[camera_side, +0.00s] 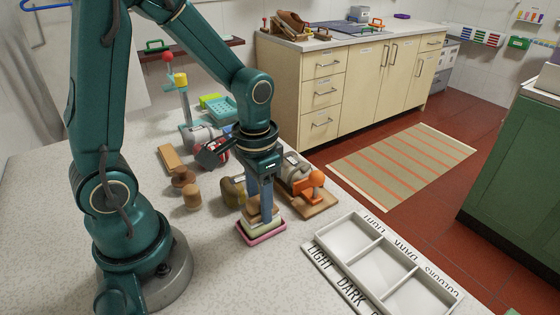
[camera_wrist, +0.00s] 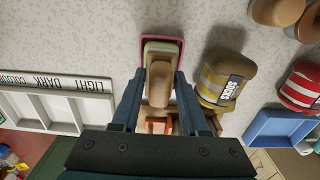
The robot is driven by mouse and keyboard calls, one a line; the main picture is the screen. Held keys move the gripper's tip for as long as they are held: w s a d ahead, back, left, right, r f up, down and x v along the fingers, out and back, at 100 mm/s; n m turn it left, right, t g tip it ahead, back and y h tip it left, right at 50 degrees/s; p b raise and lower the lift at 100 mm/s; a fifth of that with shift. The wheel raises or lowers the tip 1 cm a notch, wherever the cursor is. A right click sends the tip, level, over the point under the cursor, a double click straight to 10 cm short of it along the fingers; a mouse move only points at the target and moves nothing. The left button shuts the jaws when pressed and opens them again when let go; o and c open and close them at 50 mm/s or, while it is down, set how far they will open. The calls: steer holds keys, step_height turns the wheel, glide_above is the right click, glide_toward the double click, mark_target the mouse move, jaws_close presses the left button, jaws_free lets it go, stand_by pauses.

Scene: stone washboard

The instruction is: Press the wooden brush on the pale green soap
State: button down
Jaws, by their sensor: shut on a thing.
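My gripper (camera_side: 263,203) points down and is shut on the wooden brush (camera_wrist: 159,83), whose brown handle sits between the two fingers in the wrist view. The brush also shows low between the fingers in the side view (camera_side: 252,207). The pale green soap (camera_wrist: 162,47) lies in a pink dish (camera_side: 264,238) on the worktop. The brush is right over the soap and hides much of it. I see no clear gap between them, but cannot tell how firmly they touch.
A yellow-brown roll labelled SOCKS (camera_wrist: 226,77) lies close beside the dish. An orange tool on a wooden board (camera_side: 311,200) stands just right of my gripper. A white sorting tray (camera_side: 338,272) with three compartments is at the right front. The speckled worktop is clear in front of the dish.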

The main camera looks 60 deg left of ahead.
steer(key=shift+r, duration=3.5)
